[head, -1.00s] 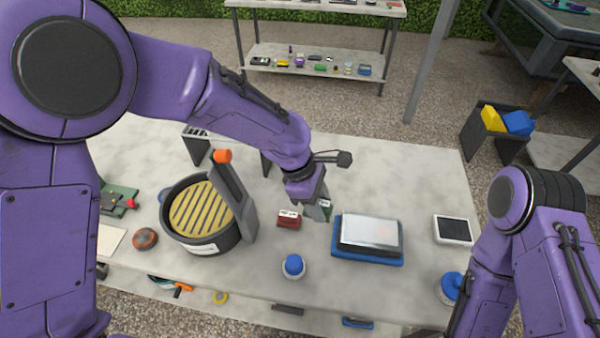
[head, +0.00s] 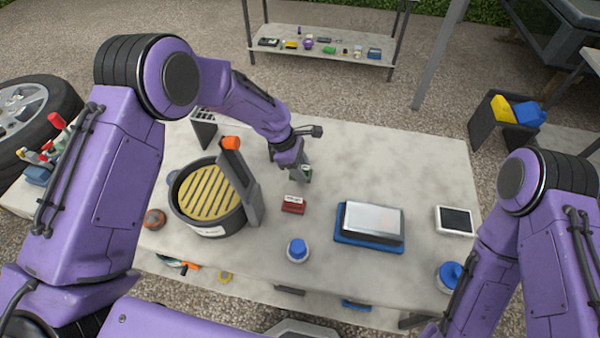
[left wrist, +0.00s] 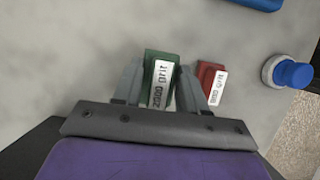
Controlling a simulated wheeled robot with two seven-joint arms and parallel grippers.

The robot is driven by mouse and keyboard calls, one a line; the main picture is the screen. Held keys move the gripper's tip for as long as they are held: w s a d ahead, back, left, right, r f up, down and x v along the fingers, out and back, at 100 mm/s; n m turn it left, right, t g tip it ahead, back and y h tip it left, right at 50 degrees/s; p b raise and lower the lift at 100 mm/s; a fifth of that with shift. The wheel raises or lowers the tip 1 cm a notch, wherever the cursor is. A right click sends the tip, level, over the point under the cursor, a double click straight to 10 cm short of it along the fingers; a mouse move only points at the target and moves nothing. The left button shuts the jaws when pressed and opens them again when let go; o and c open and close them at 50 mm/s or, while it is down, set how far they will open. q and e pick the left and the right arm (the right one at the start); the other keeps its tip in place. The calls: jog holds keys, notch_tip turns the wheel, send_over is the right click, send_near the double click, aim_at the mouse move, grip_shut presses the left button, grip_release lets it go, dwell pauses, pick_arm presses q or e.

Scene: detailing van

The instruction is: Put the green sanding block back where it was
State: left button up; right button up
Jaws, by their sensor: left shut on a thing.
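The green sanding block (left wrist: 160,72) with a white grit label shows in the left wrist view between the two fingers of my left gripper (left wrist: 155,85). My left gripper (head: 304,173) is shut on it above the table in the head view, where only a bit of green (head: 307,177) shows between the fingers. A red sanding block (head: 293,204) with a white label lies on the table just in front of the gripper, and it shows right of the green one in the left wrist view (left wrist: 208,82). My right gripper is out of view.
A round bucket with a yellow grid (head: 208,228) stands left of the red block. A blue-capped container (head: 298,250), a blue-based scale (head: 370,242) and a dark-screened device (head: 454,221) stand on the grey table (head: 400,165). The table's back middle is clear.

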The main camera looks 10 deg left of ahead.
pick_arm(q)
jog(key=f, duration=0.1)
jog(key=f+p, duration=0.1)
jog(key=f, duration=0.1)
jog(key=shift+w+a+f, duration=0.2)
jog(key=shift+w+f, duration=0.25)
jog(key=shift+f, duration=0.1)
jog(key=o, duration=1.1)
jog(key=shift+f, duration=0.1)
